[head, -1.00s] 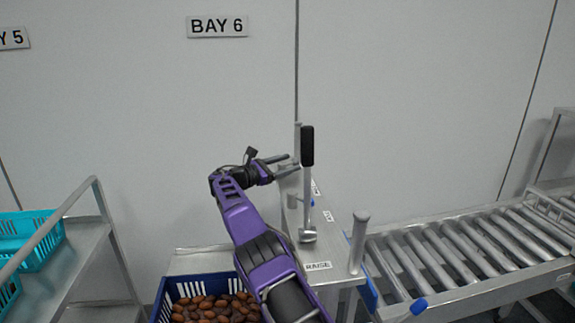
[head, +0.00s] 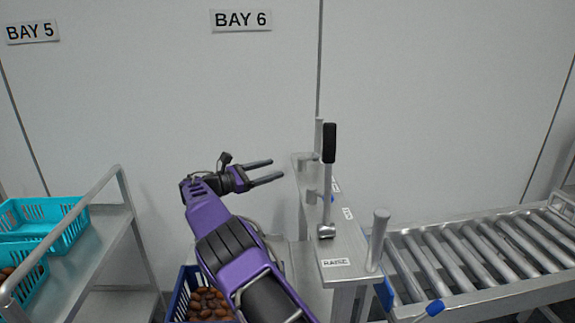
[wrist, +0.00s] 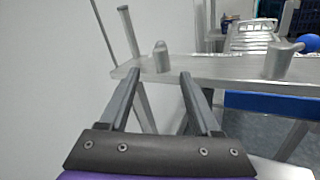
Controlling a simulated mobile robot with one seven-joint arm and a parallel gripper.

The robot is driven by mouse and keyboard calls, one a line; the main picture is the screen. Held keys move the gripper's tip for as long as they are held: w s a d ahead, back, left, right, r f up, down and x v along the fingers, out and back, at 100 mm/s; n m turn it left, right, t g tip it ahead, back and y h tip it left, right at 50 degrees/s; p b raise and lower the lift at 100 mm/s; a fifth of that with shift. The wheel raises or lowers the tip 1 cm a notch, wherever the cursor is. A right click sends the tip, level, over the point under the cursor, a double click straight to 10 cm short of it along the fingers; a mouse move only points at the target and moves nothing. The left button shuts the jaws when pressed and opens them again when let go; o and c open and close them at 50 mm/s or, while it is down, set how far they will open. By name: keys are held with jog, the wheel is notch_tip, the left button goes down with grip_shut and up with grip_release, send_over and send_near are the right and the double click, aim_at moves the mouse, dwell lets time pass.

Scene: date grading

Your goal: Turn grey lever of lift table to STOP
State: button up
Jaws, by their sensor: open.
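The lever (head: 327,190) has a grey metal shaft and a black grip. It stands nearly upright from a round pivot on the narrow grey top of the lift table (head: 345,250) in the head view. A RAISE label (head: 336,262) is at the near end of that top; smaller labels farther along are too small to read. My gripper (head: 278,168) is open and empty, left of the lever and apart from it, fingers pointing right. In the wrist view my gripper (wrist: 158,75) has its two fingers spread before the table top's edge (wrist: 230,68); I cannot make out the black grip there.
Short grey posts (head: 378,240) stand at the top's ends. A blue crate of dates (head: 177,300) is below my arm. A rack (head: 105,240) with turquoise crates stands left.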

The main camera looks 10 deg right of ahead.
jog(key=shift+v, duration=1.75)
